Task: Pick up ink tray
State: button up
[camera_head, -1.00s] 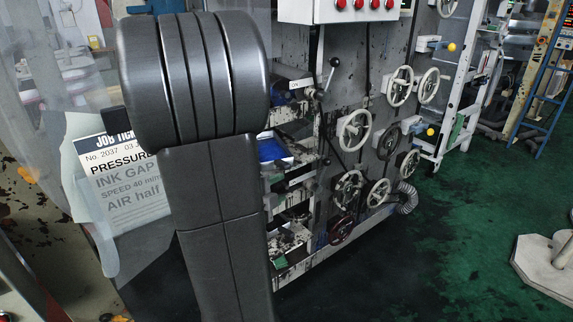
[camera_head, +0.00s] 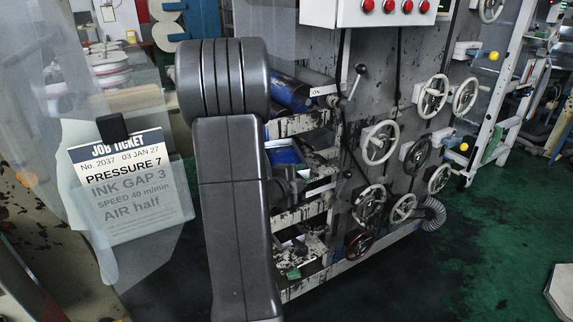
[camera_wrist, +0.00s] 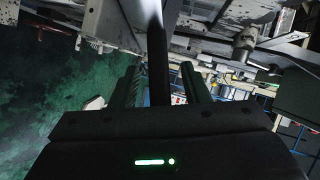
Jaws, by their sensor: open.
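A tray with blue in it (camera_head: 285,152), which looks like the ink tray, sits in an open bay of the grey machine in the head view, just right of my arm. My arm hides part of that bay. My gripper (camera_wrist: 158,82) shows in the wrist view with its two dark fingers apart. A dark bar runs up between them in the picture; I cannot tell how near it is. I do not make out the tray in the wrist view. I cannot make out my fingertips in the head view.
The machine's side (camera_head: 385,100) carries several white handwheels (camera_head: 380,143) and a lever (camera_head: 357,82). A blue roller (camera_head: 292,92) lies above the tray. A job ticket (camera_head: 125,185) hangs at the left. Green floor (camera_head: 470,235) is open at the right.

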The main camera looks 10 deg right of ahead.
jog(key=shift+w+d, duration=0.1)
grip_shut()
dwell(1.4)
